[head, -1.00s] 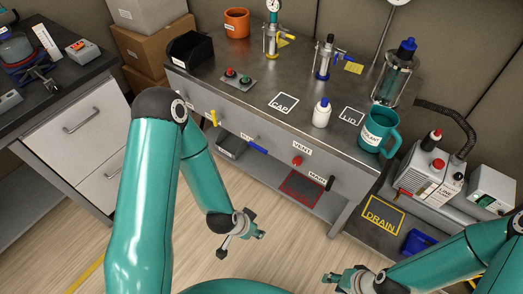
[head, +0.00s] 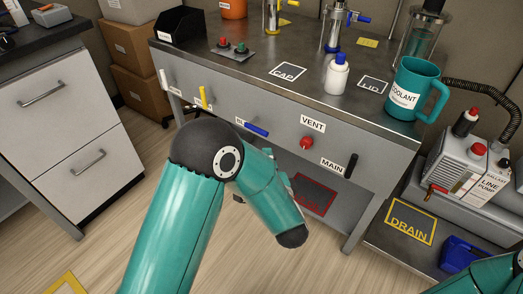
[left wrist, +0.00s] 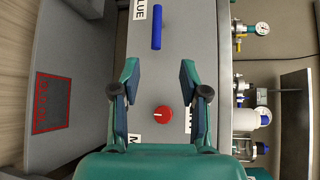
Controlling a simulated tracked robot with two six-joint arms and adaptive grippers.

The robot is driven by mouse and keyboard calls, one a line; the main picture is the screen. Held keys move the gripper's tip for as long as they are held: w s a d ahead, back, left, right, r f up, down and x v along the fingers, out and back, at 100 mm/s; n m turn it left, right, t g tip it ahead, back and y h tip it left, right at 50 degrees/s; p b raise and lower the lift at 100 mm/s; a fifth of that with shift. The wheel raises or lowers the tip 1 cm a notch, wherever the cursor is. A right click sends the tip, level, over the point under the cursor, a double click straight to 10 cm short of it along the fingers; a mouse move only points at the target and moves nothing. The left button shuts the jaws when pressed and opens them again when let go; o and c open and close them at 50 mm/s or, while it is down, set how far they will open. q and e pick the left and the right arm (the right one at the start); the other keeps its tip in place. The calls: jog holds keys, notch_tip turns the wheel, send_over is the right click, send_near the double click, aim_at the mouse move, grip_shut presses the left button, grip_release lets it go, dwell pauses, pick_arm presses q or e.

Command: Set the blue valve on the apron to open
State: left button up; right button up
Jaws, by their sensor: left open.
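The blue valve (head: 256,130) is a bar handle on the grey apron below the bench top. It lies lengthwise along the apron, roughly level, and my left arm's elbow stands just in front of its label. My left gripper (left wrist: 159,68) is open and empty, facing the apron between the blue valve and the red knob. In the head view the left fingers are mostly hidden behind my arm. My right gripper is out of view.
On the apron, a yellow handle (head: 203,97) stands upright to the left. A red VENT knob (head: 306,143) and black MAIN handle (head: 352,165) are to the right. A white bottle (head: 336,75) and teal coolant mug (head: 415,90) stand on the bench top.

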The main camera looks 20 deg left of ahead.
aim_at(261, 133)
pick_arm(q)
jog(key=shift+h, duration=0.3)
jog(key=shift+w+d+f+b+x, duration=0.15)
jog(key=shift+b+x, duration=0.65)
jog(key=shift+x, duration=1.9)
jog(key=shift+w+d+f+b+x, duration=0.1)
jog(key=shift+d+b+x, duration=0.45)
jog(key=shift+x, duration=2.15)
jog(key=shift+w+a+f+b+x, duration=0.15)
jog(key=shift+b+x, duration=0.85)
jog(key=shift+x, duration=1.7)
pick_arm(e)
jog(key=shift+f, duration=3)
pick_arm(q)
jog(key=shift+s+d, duration=0.1)
grip_shut()
